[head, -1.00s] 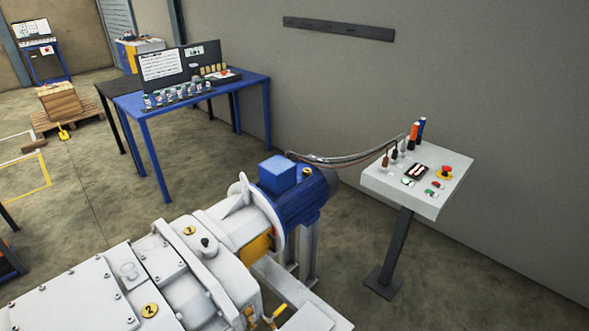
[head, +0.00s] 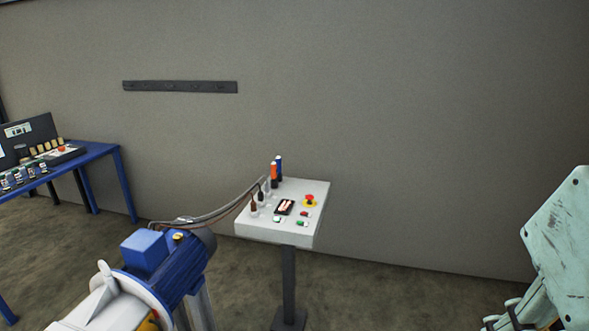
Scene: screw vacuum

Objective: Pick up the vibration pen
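An orange pen-like cylinder with a dark lower part (head: 273,174) and a blue one (head: 279,167) stand upright side by side at the back of a white control pedestal (head: 255,230). They are small, and I cannot tell which of them, if either, is the vibration pen. A pale green, worn part of my own arm shows at the right edge in the head view. My gripper's fingertips are not visible.
The pedestal top also holds a red-yellow emergency stop (head: 310,201), a small display (head: 285,207) and several switches. Cables run from it to the blue motor (head: 180,265). A blue table (head: 122,180) stands left. A grey wall (head: 430,130) is behind.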

